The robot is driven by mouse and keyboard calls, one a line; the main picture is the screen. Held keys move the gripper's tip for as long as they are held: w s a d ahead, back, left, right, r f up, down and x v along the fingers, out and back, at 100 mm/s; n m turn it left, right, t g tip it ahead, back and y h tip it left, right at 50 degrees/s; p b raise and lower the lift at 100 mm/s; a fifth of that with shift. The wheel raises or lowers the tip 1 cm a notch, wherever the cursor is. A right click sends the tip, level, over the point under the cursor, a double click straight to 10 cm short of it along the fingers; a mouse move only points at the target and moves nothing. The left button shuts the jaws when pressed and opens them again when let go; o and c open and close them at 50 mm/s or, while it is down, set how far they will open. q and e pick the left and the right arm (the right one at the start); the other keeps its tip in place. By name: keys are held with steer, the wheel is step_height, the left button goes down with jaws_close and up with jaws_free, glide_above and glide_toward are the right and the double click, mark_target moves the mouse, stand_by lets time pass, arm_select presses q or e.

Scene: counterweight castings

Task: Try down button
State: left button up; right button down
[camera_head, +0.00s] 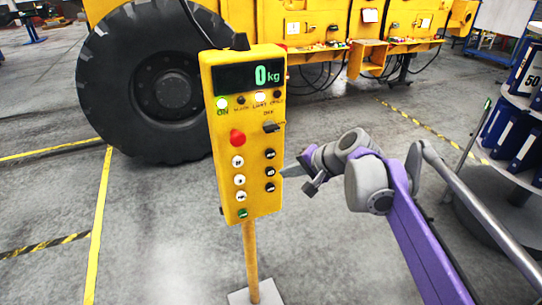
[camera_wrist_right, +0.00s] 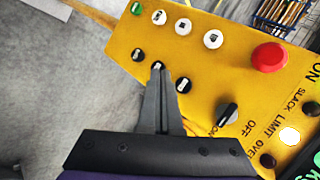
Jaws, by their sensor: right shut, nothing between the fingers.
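A yellow control box (camera_head: 247,205) stands upright on a yellow post. Its display (camera_head: 250,75) reads 0 kg. White buttons (camera_head: 239,180) run down its left side and black buttons (camera_head: 270,154) down its right; their small symbols are too small to read, so I cannot tell which is down. My right gripper (camera_head: 288,171) is shut and empty, its tips beside the right column. In the right wrist view the closed fingertips (camera_wrist_right: 158,72) overlap the middle black button (camera_wrist_right: 157,65); I cannot tell whether they touch it. My left gripper is not in view.
The box also has a red mushroom button (camera_head: 237,138), a black rotary knob (camera_head: 271,127), a green button (camera_head: 243,214) and lit ON and LIMIT lamps. A yellow machine with a large tyre (camera_head: 150,85) stands behind. A rack of blue weights (camera_head: 510,120) stands right.

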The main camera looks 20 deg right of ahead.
mark_target(270, 159)
steer(key=shift+w+a, duration=0.1)
steer(key=shift+w, duration=2.65)
steer(key=shift+w, duration=0.15)
steer(key=shift+w, duration=0.3)
steer(key=shift+w, duration=0.4)
stand_by(0.5)
steer(key=shift+s, duration=0.1)
stand_by(3.3)
steer(key=shift+s+p, duration=0.3)
steer(key=shift+s, duration=0.5)
